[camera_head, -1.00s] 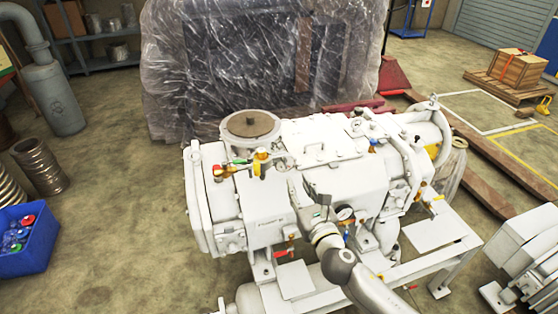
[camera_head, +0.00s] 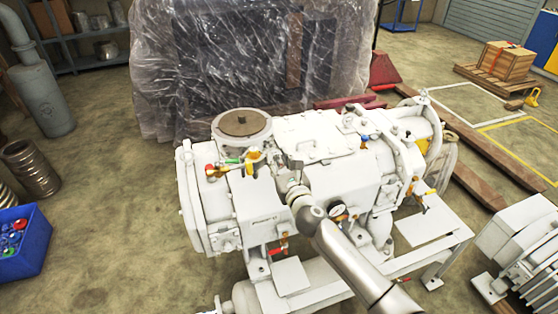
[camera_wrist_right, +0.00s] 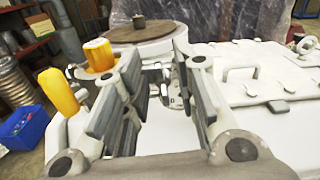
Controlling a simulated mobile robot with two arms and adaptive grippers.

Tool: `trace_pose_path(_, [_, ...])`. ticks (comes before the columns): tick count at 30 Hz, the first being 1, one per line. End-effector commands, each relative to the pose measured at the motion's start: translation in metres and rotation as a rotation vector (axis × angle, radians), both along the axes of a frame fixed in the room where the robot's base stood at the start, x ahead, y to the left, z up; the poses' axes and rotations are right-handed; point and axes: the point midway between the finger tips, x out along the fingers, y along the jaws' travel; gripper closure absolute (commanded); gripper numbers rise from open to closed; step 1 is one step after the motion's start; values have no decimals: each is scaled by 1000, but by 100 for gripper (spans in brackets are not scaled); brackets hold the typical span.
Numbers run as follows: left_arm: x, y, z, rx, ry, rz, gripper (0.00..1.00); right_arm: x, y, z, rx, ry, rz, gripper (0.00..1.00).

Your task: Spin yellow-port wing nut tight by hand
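The white vacuum pump (camera_head: 262,205) stands in the middle of the head view. A yellow port cap (camera_head: 253,158) sits on its top left, in front of the round brown-topped flange (camera_head: 241,124). In the right wrist view the yellow cap (camera_wrist_right: 98,54) is just left of the fingers, with a yellow handle (camera_wrist_right: 57,91) further left. My right gripper (camera_head: 276,164) is just right of the yellow cap. In the wrist view its fingers (camera_wrist_right: 166,82) are apart. Small metal fittings (camera_wrist_right: 172,88) show beyond the gap; I cannot clearly make out the wing nut. My left gripper is not in view.
A pressure gauge (camera_head: 337,210) and a flat top cover (camera_head: 322,140) lie right of my right gripper. A blue bin (camera_head: 22,245) stands on the floor at left. A plastic-wrapped crate (camera_head: 250,60) stands behind the pump. Open floor lies at left.

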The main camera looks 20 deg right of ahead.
Motion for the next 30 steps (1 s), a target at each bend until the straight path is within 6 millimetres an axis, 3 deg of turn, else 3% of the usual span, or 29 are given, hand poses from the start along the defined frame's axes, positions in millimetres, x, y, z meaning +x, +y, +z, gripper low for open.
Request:
trace_pose_path(4, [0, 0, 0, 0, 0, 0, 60, 0, 0, 0, 0, 0, 0, 74])
trace_pose_path(10, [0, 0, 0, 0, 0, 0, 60, 0, 0, 0, 0, 0, 0, 100])
trace_pose_path(20, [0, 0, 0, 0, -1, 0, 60, 0, 0, 0, 27, 1, 0, 100])
trace_pose_path(30, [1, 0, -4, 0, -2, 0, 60, 0, -3, -1, 227, 7, 0, 100])
